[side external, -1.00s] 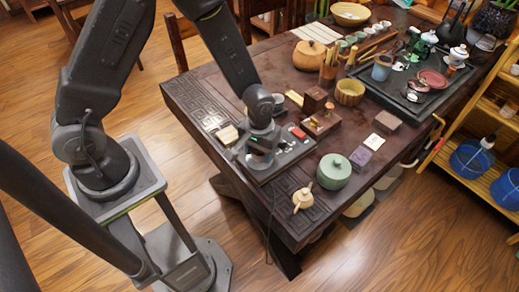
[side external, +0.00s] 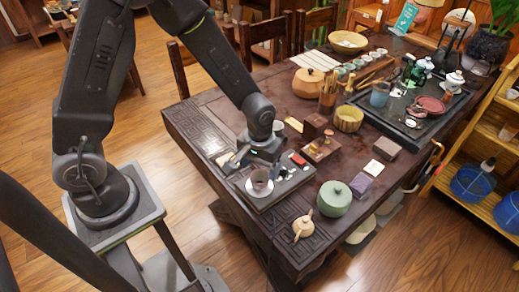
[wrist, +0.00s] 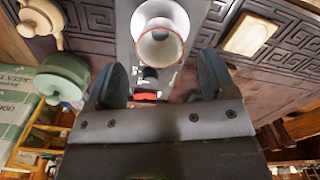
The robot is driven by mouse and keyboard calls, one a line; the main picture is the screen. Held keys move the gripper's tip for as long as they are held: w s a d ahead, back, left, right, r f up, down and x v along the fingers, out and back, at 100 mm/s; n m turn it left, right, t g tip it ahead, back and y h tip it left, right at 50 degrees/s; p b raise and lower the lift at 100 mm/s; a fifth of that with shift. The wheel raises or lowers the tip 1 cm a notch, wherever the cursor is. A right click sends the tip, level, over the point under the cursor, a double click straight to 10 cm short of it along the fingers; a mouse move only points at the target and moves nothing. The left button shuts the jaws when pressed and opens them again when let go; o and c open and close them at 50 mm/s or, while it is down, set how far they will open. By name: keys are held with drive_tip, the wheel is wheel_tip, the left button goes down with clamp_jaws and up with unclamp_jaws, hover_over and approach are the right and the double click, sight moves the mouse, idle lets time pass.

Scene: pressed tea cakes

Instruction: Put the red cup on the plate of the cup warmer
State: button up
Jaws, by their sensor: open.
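The red cup (side external: 259,178) stands upright on a pale round plate (side external: 249,189) at the near left end of a dark board on the table. In the wrist view the cup (wrist: 160,48) shows a red rim and a pale inside, with the white plate (wrist: 160,8) around its base. My gripper (wrist: 162,78) is open and empty, with one finger on each side and the cup beyond the tips, apart from them. In the side view my gripper (side external: 240,160) is low over the board, just behind the cup; its fingertips are partly unclear there.
A green lidded pot (side external: 334,198) and a small beige teapot (side external: 303,227) stand right of the board. A red block (side external: 298,159) and wooden boxes (side external: 321,151) are close to my gripper. A pale block (wrist: 250,35) lies beside the board. The table's front edge is near.

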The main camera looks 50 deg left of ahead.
drive_tip(key=s+a+r+m+t, duration=0.1)
drive_tip(key=s+r, duration=0.1)
drive_tip(key=r, duration=0.7)
drive_tip(key=s+a+r+m+t, duration=0.1)
drive_tip(key=s+r+t, duration=0.15)
drive_tip(key=r, duration=0.65)
drive_tip(key=s+a+r+m+t, duration=0.2)
drive_tip(key=s+r, duration=0.4)
drive_tip(key=s, duration=0.3)
drive_tip(key=shift+a+r+m, duration=0.25)
drive_tip(key=shift+a+m, duration=0.05)
drive_tip(key=shift+a, duration=0.05)
drive_tip(key=shift+c, duration=0.3)
idle(0.4)
